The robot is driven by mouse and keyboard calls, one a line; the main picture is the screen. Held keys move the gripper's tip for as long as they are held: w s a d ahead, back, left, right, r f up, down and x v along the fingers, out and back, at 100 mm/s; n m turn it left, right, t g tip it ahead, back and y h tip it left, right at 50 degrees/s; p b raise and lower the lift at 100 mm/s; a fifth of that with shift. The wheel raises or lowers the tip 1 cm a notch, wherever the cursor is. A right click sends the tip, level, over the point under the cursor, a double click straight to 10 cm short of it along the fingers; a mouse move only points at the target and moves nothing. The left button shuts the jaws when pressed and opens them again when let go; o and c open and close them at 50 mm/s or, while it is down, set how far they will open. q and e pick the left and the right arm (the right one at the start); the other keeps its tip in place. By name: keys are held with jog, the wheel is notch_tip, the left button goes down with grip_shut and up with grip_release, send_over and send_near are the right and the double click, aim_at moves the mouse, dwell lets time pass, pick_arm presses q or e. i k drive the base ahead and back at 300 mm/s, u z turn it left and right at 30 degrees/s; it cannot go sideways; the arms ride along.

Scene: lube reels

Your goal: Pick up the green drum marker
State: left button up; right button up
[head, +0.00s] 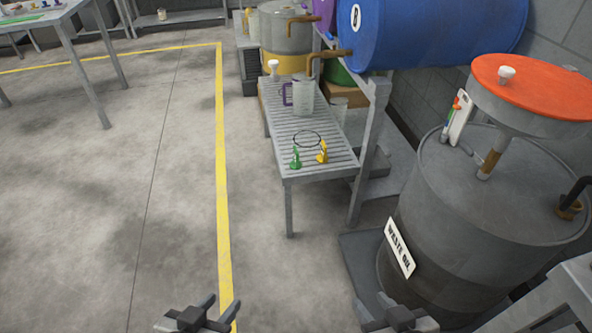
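A small green piece (296,158) with a wide base and narrow top stands on the front end of a slatted metal bench (328,170). A similar yellow piece (322,152) stands to its right. My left gripper (217,304) and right gripper (376,303) are at the bottom edge, partly cut off, well short of the bench. Both appear open and empty, fingers spread.
The waste oil drum (430,205) with an orange-topped funnel (540,82) stands at right. A jug (302,95) and thin dark ring (307,138) are on the bench. A blue drum (430,35) lies above it. The floor left of the bench is clear.

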aim_at(295, 165)
jog(key=z, duration=1.15)
jog(key=k, duration=0.1)
jog(key=u, duration=1.85)
jog(key=i, duration=3.3)
jog(key=z, duration=2.75)
